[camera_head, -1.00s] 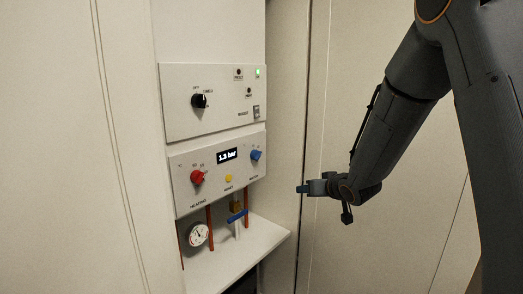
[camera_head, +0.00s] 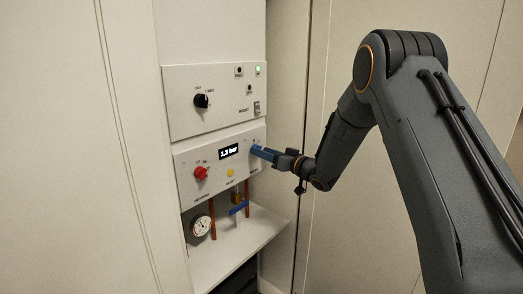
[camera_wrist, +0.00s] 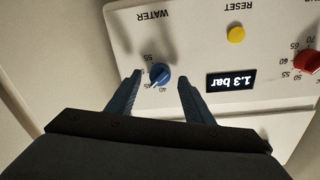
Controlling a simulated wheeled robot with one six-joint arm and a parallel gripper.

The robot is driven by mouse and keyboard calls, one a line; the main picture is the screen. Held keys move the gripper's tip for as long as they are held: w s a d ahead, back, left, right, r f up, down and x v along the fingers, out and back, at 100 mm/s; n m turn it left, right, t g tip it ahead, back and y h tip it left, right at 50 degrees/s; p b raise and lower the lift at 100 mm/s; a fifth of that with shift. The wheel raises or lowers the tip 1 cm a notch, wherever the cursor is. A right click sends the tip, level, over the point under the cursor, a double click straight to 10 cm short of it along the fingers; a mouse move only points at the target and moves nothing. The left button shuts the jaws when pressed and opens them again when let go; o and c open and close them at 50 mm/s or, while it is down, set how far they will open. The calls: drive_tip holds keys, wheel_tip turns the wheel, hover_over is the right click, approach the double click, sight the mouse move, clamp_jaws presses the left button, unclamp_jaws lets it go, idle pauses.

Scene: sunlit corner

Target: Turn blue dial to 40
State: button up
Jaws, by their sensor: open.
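My gripper (camera_wrist: 158,83) is open, with one blue finger on each side of the dial. I see no clear contact between the fingers and the dial.
A display (camera_head: 229,151) reads 1.3 bar. A red dial (camera_head: 201,173) and a yellow button (camera_head: 230,172) share the panel. A black knob (camera_head: 201,101) is on the upper panel. Below are a gauge (camera_head: 201,226) and a blue valve handle (camera_head: 239,208). A wall stands close on the right.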

drive_tip(key=shift+w+a, duration=0.4)
drive_tip(key=shift+a, duration=0.05)
drive_tip(key=c, duration=1)
drive_tip(key=shift+c, duration=0.2)
drive_tip(key=n+b, duration=0.9)
drive_tip(key=b, duration=0.1)
drive_tip(key=shift+f+n+y, duration=0.15)
drive_tip(key=shift+n+y, duration=0.15)
drive_tip(key=shift+n, duration=0.1)
drive_tip(key=shift+n+b, duration=0.3)
drive_tip(key=shift+b, duration=0.05)
